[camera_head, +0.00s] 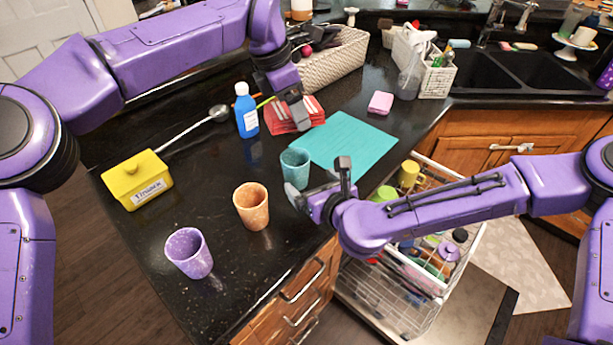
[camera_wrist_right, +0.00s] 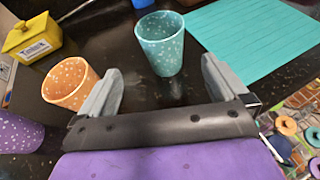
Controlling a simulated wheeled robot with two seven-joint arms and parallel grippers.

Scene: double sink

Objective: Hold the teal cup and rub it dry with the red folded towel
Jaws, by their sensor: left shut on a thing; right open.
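The teal speckled cup (camera_head: 295,168) stands upright on the black counter beside the teal mat. It also shows in the right wrist view (camera_wrist_right: 161,44), beyond and between my right fingers. My right gripper (camera_head: 318,180) is open and empty, close in front of the cup; it also shows in the right wrist view (camera_wrist_right: 162,85). The red folded towel (camera_head: 281,116), with white stripes, lies behind the cup near the blue bottle. My left gripper (camera_head: 295,110) is down at the towel and shut on it. Its fingertips are partly hidden.
An orange cup (camera_head: 251,206) and a purple cup (camera_head: 188,253) stand at the front left. The teal mat (camera_head: 345,140) is bare.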

